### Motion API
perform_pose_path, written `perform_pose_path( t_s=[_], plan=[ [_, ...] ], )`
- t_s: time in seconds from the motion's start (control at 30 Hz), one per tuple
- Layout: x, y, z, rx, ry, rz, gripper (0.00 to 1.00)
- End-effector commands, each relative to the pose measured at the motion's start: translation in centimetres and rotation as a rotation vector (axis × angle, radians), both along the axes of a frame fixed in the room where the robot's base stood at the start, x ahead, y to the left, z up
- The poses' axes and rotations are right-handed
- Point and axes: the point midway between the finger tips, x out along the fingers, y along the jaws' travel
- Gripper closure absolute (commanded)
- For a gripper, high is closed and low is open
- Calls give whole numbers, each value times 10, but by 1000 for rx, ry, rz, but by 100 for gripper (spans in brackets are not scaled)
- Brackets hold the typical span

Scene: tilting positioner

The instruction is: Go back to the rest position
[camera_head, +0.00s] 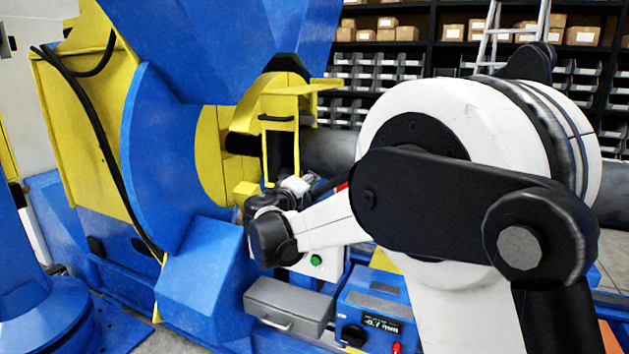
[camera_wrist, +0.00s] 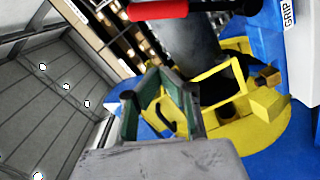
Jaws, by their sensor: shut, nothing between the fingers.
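In the wrist view, my gripper (camera_wrist: 160,103) reaches up from the bottom centre, with dark fingers and green inner faces. It is shut and holds nothing. A yellow bracket of the positioner shows behind it; I cannot tell how far away it is. In the head view, my arm reaches left from the right side, and its wrist end is at the middle, in front of the tilting positioner (camera_head: 165,145). My fingers are not clear there. The positioner has blue and yellow parts, with a yellow fixture (camera_head: 280,110) above my wrist.
A grey drawer box (camera_head: 288,306) and a blue control box with a display (camera_head: 375,312) stand below my wrist. Shelves with cartons and bins (camera_head: 395,35) and a ladder (camera_head: 492,35) stand behind. In the wrist view, a red-handled tool (camera_wrist: 160,10) is at the top.

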Motion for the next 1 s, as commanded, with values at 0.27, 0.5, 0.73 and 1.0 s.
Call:
perform_pose_path(
  t_s=[0.27, 0.5, 0.73, 1.0],
  plan=[
    [-4, -10, 3, 15, 13, -8, 100],
    [-43, -74, 13, 132, 112, -63, 100],
    [-102, -137, 13, 283, 224, -116, 100],
    [-184, -191, 2, 468, 337, -163, 100]
  ],
)
